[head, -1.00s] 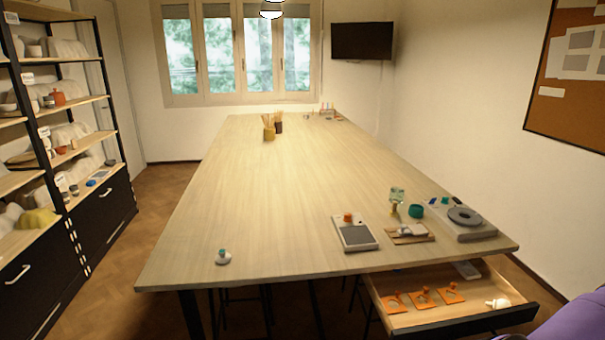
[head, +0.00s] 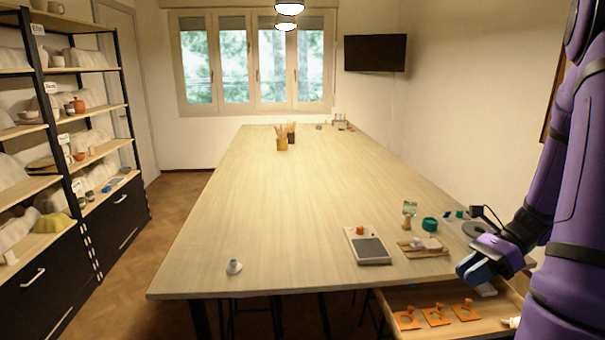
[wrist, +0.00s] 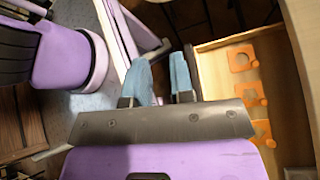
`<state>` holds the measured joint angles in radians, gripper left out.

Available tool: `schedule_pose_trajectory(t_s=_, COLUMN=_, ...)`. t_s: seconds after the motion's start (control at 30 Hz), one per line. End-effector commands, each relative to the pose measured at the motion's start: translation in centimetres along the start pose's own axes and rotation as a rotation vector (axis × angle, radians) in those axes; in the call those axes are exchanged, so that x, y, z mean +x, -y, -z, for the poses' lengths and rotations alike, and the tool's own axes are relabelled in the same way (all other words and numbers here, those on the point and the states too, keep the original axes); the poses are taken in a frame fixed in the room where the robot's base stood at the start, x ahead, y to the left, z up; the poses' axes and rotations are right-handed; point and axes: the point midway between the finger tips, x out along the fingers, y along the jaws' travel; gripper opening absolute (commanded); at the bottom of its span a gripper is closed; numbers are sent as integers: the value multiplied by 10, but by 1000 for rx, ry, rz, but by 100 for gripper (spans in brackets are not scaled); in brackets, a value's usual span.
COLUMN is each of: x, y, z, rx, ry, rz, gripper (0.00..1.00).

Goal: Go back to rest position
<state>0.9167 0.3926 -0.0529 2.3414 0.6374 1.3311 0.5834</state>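My purple arm fills the right side of the head view. Orange pieces (head: 435,315) lie in the drawer, and they also show in the wrist view (wrist: 242,58). The far right part of the drawer is hidden behind my arm.
A grey wheel (head: 478,229) stands partly behind my arm. Shelves (head: 60,128) line the left wall.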

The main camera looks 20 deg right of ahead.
Motion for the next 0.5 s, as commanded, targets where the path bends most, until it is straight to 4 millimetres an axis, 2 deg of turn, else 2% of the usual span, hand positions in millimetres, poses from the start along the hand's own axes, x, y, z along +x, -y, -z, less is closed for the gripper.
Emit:
schedule_pose_trajectory(t_s=0.03, x=3, y=-3, z=-16, rx=-73, ry=-57, rz=-19, gripper=22)
schedule_pose_trajectory(t_s=0.1, x=7, y=-8, z=-34, rx=-172, ry=-130, rz=-44, gripper=22)
schedule_pose_trajectory(t_s=0.5, x=29, y=-47, z=-122, rx=-768, ry=-520, rz=-185, gripper=22)
